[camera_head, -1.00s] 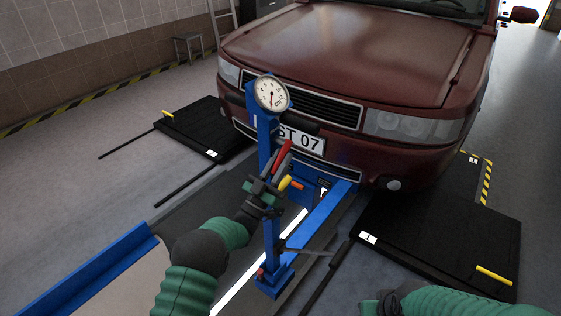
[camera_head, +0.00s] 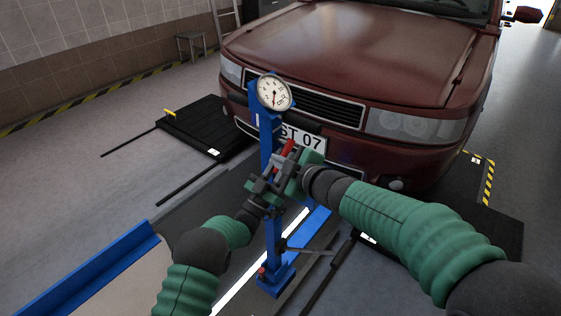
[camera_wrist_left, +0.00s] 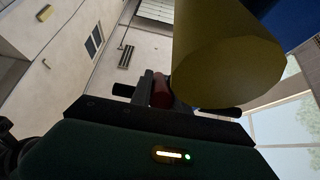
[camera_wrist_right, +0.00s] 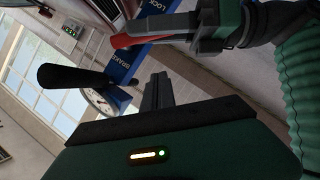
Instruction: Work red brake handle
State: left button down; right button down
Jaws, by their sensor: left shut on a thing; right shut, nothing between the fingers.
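The red brake handle (camera_head: 289,149) shows on the blue jack post (camera_head: 268,134), partly hidden by my grippers. My left gripper (camera_head: 278,163) is shut on it; the left wrist view shows the red handle (camera_wrist_left: 161,92) between its fingers. In the right wrist view the red handle (camera_wrist_right: 135,39) sticks out of the left gripper's grey jaws (camera_wrist_right: 165,27). My right gripper (camera_wrist_right: 157,92) is shut and empty, close to the post and the left gripper. A thick yellow cylinder (camera_wrist_left: 220,60) fills the upper right of the left wrist view.
A round gauge (camera_head: 274,93) tops the post. A black grip (camera_wrist_right: 72,77) and blue plates lettered BRAKE and LOCK (camera_wrist_right: 122,60) are close to my right gripper. The red car (camera_head: 370,60) stands just behind.

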pick_arm(q)
jog(key=shift+r, duration=0.1)
pick_arm(e)
jog(key=w+f, duration=0.4)
jog(key=w, duration=0.1)
jog(key=shift+d+f, duration=0.1)
jog(key=shift+d, duration=0.05)
